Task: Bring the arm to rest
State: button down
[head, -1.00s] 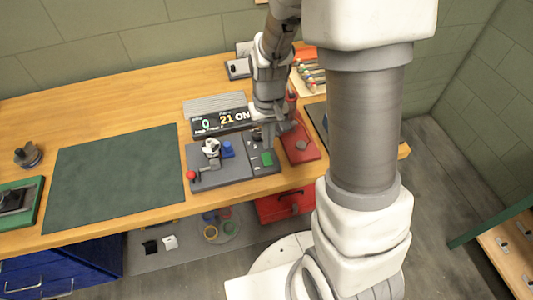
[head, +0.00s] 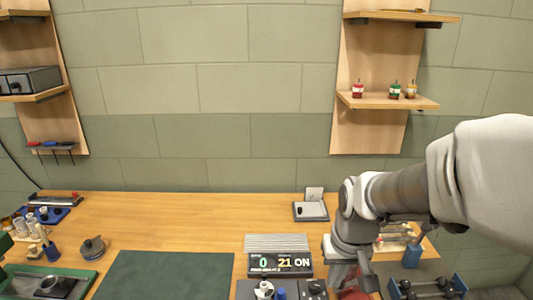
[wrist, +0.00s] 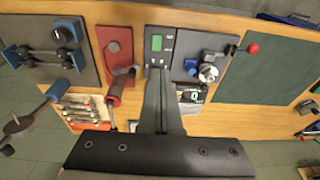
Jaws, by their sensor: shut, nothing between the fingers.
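My arm reaches in from the right in the head view, bent downward at the wrist. My gripper (head: 352,282) points down over the right part of the bench, just right of the display. In the wrist view my gripper (wrist: 162,82) has its two fingers together, with nothing between them. Beyond the fingertips is a grey panel with a green switch (wrist: 156,43). Whether the fingertips touch anything below cannot be told exactly, but they appear apart from the panel.
The display (head: 280,263) reads 0, 21 and ON. A red-knobbed lever (wrist: 253,48) and a red plate (wrist: 115,50) flank the panel. A dark green mat (head: 160,277) lies left on the bench. Wall shelves (head: 390,100) stand above. The bench behind the mat is clear.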

jog(key=s+r+t, duration=0.3)
jog(key=s+r, duration=0.7)
jog(key=r, duration=0.1)
jog(key=shift+s+d, duration=0.15)
jog(key=shift+s, duration=0.25)
dwell(0.8)
